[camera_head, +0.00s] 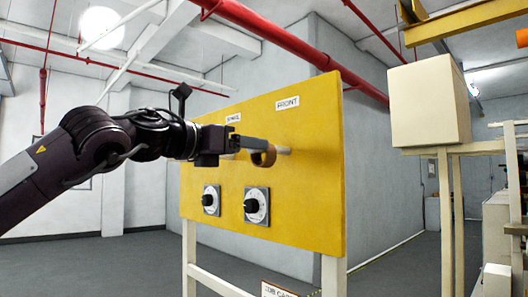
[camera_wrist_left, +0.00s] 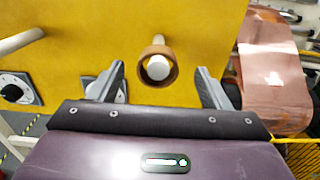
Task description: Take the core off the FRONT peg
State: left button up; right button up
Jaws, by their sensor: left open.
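The brown ring-shaped core (camera_head: 270,157) hangs around the pale FRONT peg (camera_head: 284,150), below the FRONT label (camera_head: 287,103) on the yellow board. In the left wrist view the core (camera_wrist_left: 143,72) circles the peg's round end (camera_wrist_left: 159,67). My left gripper (camera_head: 256,145) is at the core, level with the peg. In the left wrist view my left gripper (camera_wrist_left: 159,69) is open, with one finger on each side of the core and visible gaps between. Whether a finger touches the core in depth cannot be told. My right gripper is not in view.
Two black knobs on dials (camera_head: 257,205) sit on the yellow board (camera_head: 310,190) below the pegs. Another bare peg (camera_wrist_left: 20,42) sticks out at the left in the wrist view. A copper foil roll (camera_wrist_left: 268,65) is at the right. A cream box (camera_head: 430,100) stands right of the board.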

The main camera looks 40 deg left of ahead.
aim_at(271, 153)
pick_arm(q)
jog(key=w+p, duration=0.2)
jog(key=w, duration=0.2)
jog(key=shift+r, duration=0.1)
jog(key=shift+w+d, duration=0.1)
jog(key=shift+w, duration=0.3)
jog(key=c, duration=1)
jog(key=shift+s+p, duration=0.1)
jog(key=shift+p, duration=0.3)
jog(key=shift+r+p, duration=0.5)
jog(key=shift+r, duration=0.15)
jog(key=shift+f, duration=0.1)
